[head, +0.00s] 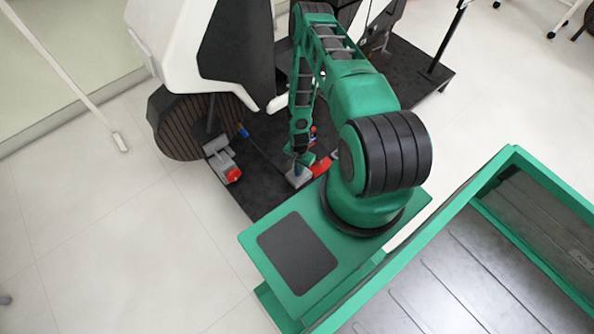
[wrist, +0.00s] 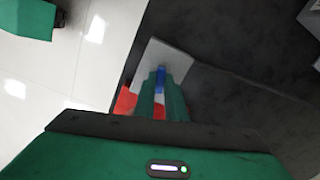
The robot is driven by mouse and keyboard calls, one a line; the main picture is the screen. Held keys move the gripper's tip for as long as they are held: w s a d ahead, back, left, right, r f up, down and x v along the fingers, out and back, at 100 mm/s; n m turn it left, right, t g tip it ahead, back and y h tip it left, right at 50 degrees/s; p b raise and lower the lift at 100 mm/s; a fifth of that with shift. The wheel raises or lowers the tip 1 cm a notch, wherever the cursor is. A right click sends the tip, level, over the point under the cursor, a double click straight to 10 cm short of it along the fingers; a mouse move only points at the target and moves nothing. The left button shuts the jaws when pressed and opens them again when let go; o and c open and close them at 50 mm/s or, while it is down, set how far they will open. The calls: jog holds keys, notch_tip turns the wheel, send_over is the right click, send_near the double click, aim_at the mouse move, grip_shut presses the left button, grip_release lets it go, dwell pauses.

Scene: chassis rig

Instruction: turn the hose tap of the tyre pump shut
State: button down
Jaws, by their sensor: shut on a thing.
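The tyre pump appears as a light grey block (head: 297,180) with a red part (head: 321,167) beside it, low on the dark platform. In the wrist view its grey block (wrist: 172,57) lies beyond my fingers, with the red part (wrist: 126,100) to the left. A narrow blue piece (wrist: 160,78), which looks like the hose tap's handle, shows between my green fingers. My gripper (wrist: 161,92) is shut on this blue piece. In the head view my gripper (head: 300,163) points down at the grey block. The fingers hide much of the tap, so I cannot tell its angle.
A grey device with a red end (head: 222,160) stands left on the dark platform (head: 262,190). A large dark wheel (head: 185,125) and a white body panel (head: 170,50) rise behind it. A thin dark line runs from near the wheel towards the grey block.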

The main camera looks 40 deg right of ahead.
jog(key=n, duration=0.7)
jog(key=shift+w+d, duration=0.1)
jog(key=shift+w, duration=0.05)
jog(key=n, duration=0.4)
jog(key=shift+w+n, duration=0.15)
jog(key=shift+n, duration=1.65)
jog(key=c, duration=1.8)
grip_release()
notch_tip(320, 180, up, 11)
jog(key=shift+f, duration=0.15)
